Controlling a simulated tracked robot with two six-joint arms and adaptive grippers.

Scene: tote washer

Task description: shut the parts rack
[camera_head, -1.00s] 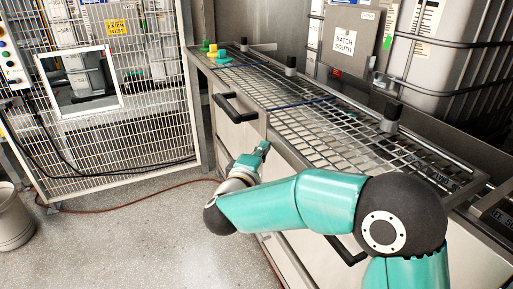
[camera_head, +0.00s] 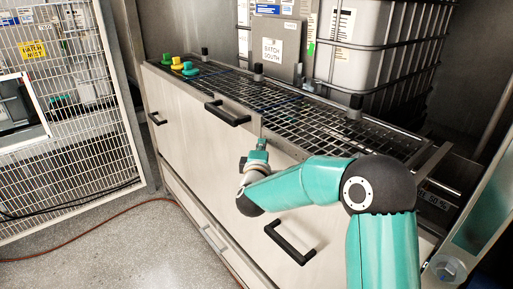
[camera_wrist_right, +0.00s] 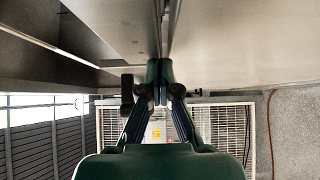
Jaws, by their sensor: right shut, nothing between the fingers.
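The parts rack is not labelled; I take it to be the pale, long-fronted unit (camera_head: 205,128) under a wire-mesh top (camera_head: 330,122) in the head view. A black bar handle (camera_head: 228,112) is on its upper front. I cannot tell how far any front stands out. My right gripper (camera_head: 262,142) is shut and empty, close to the front just right of and below that handle. In the right wrist view its fingertips (camera_wrist_right: 160,72) meet at a seam between two panels, with a dark handle (camera_wrist_right: 127,95) to the left; contact is unclear. My left gripper is not in view.
Other black handles sit lower right (camera_head: 290,242) and far left (camera_head: 157,118). Green and yellow knobs (camera_head: 180,64) stand on the unit's far end. A mesh fence (camera_head: 70,140) is at left. The floor (camera_head: 110,245) is clear except for a red hose (camera_head: 90,235).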

